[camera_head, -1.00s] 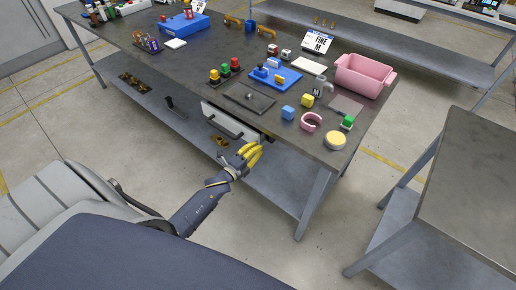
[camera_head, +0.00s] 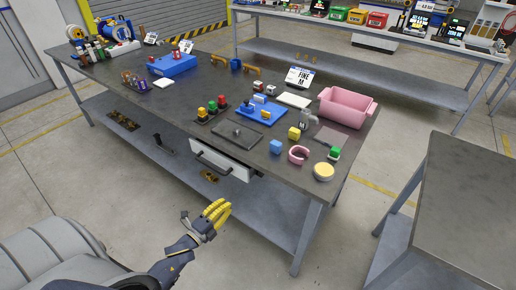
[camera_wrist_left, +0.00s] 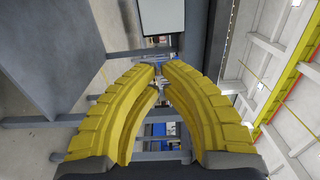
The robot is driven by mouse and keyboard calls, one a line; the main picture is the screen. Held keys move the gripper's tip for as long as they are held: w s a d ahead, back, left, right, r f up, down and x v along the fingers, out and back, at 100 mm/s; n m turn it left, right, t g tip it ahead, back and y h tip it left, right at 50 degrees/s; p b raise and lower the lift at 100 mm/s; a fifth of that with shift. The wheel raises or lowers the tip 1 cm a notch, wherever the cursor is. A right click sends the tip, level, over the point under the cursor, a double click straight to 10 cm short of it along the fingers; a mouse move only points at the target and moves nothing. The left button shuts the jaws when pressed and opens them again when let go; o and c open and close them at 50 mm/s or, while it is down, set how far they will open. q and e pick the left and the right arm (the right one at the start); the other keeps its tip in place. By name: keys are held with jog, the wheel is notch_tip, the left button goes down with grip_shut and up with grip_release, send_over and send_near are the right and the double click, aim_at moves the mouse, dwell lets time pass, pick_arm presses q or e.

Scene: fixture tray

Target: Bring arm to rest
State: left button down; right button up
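My left gripper (camera_head: 217,213) has yellow fingers on a dark blue and grey arm at the lower middle of the head view. It is off the front edge of the workbench (camera_head: 105,89), in free space below the drawer, and touches nothing there. In the left wrist view its two fingers (camera_wrist_left: 160,72) curve toward each other with a narrow gap between the tips. They hold nothing. My right gripper is not in view.
A white drawer (camera_head: 231,167) with a dark handle hangs under the bench. A pink bin (camera_head: 345,107), blue tray (camera_head: 253,112), pink ring (camera_head: 298,156) and several small blocks stand on top. A bare grey table (camera_head: 455,215) stands at right. The floor near the gripper is clear.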

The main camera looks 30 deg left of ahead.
pick_arm(q)
jog(key=s+a+f+n+g+y, duration=0.15)
jog(key=s+f+n+g, duration=0.4)
jog(key=f, duration=0.95)
jog(key=s+a+f+n+g+y, duration=0.1)
jog(key=s+f+n+g+y, duration=0.15)
jog(key=s+f+n, duration=0.85)
jog(key=s+d+f+g, duration=0.4)
jog(key=s+d+f, duration=0.2)
jog(key=s+f, duration=0.4)
jog(key=s+d+f+g+h, duration=0.1)
jog(key=s+d+f+g, duration=0.3)
jog(key=s, duration=1.2)
jog(key=d+f, duration=0.3)
jog(key=f, duration=0.3)
jog(key=shift+s+f, duration=0.4)
jog(key=shift+m, duration=0.25)
